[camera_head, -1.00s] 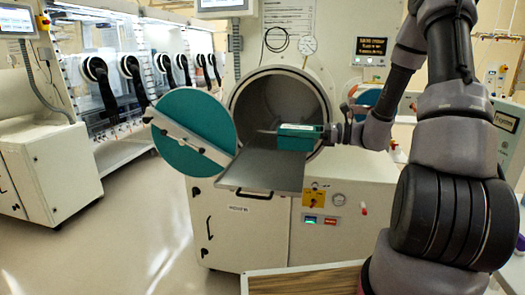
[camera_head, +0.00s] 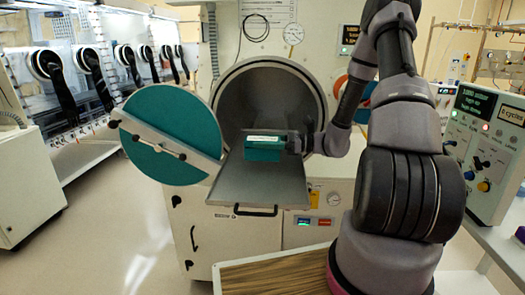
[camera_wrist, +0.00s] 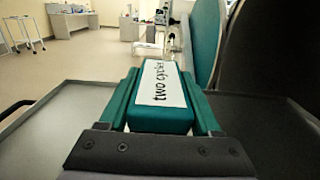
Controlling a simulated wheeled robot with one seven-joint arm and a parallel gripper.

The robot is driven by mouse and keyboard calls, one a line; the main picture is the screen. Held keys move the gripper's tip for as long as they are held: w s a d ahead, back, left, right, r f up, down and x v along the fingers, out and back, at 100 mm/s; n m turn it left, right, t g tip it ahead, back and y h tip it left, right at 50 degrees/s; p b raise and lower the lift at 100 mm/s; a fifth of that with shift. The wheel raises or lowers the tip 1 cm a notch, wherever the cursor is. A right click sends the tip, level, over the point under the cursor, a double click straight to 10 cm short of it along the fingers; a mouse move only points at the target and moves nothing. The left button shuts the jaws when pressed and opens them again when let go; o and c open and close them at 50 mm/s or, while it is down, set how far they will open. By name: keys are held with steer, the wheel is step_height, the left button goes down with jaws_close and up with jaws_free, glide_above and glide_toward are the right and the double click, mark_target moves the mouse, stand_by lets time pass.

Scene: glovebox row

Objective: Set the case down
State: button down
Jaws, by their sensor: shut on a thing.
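The case (camera_head: 264,149) is a small teal box with a white label on top. The case is over the grey sliding tray (camera_head: 240,182) in front of the round chamber opening. The wrist view shows the tray (camera_wrist: 70,120) on both sides of the case. I cannot tell whether the case's underside touches the tray.
The round teal door (camera_head: 170,120) stands open at the left of the chamber (camera_head: 275,95). A wood-topped surface (camera_head: 275,272) lies in front, below the tray. A control box (camera_head: 490,150) stands at the right. The tray's front and left parts are bare.

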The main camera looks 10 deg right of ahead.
mark_target(263, 151)
steer(key=shift+f, duration=1.45)
steer(key=shift+f, duration=0.15)
